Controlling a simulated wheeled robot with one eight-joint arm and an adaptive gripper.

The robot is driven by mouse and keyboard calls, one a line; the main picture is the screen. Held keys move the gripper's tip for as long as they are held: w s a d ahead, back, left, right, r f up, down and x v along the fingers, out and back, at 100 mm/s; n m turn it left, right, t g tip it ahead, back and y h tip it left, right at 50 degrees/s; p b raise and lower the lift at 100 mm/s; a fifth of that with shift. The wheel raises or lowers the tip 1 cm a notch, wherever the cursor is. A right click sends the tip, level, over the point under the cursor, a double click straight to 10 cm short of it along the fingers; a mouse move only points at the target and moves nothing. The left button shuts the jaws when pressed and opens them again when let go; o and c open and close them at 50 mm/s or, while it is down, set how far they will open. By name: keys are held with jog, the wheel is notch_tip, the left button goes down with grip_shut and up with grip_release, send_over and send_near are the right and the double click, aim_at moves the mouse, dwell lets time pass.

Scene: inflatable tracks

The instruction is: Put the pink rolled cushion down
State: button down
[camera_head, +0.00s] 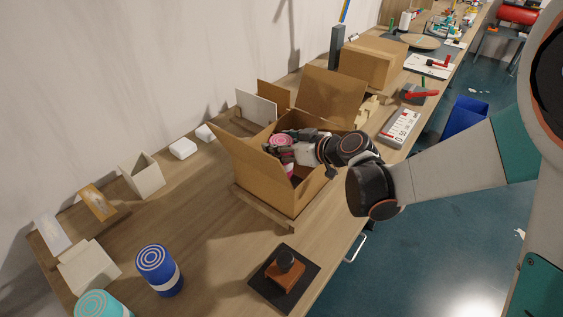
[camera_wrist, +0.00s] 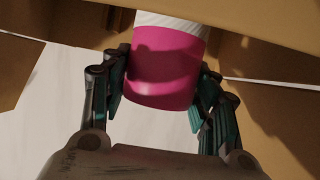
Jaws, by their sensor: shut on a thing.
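The pink rolled cushion (camera_head: 280,140) shows its spiral end inside the open cardboard box (camera_head: 262,187) in the head view. In the wrist view the cushion (camera_wrist: 165,66) is bright pink with a white band at its far end. My gripper (camera_wrist: 163,95) has a finger on each side of the cushion and is shut on it. In the head view my gripper (camera_head: 293,148) reaches into the box from the right. Whether the cushion touches the box floor is hidden.
Box flaps stand open around the opening. A blue roll (camera_head: 158,270) and a teal roll (camera_head: 98,304) stand at the front left of the wooden table (camera_head: 200,220). A dark mat with a stamp-like block (camera_head: 284,272) lies in front. Another cardboard box (camera_head: 372,62) stands behind.

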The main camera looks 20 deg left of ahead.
jog(key=shift+f+b, duration=1.35)
jog(key=shift+f, duration=0.7)
jog(key=shift+f, duration=0.15)
jog(key=c, duration=0.6)
grip_release()
jog(key=shift+r, duration=0.2)
jog(key=p+v, duration=0.3)
jog(key=v, duration=0.9)
jog(key=shift+d, duration=0.2)
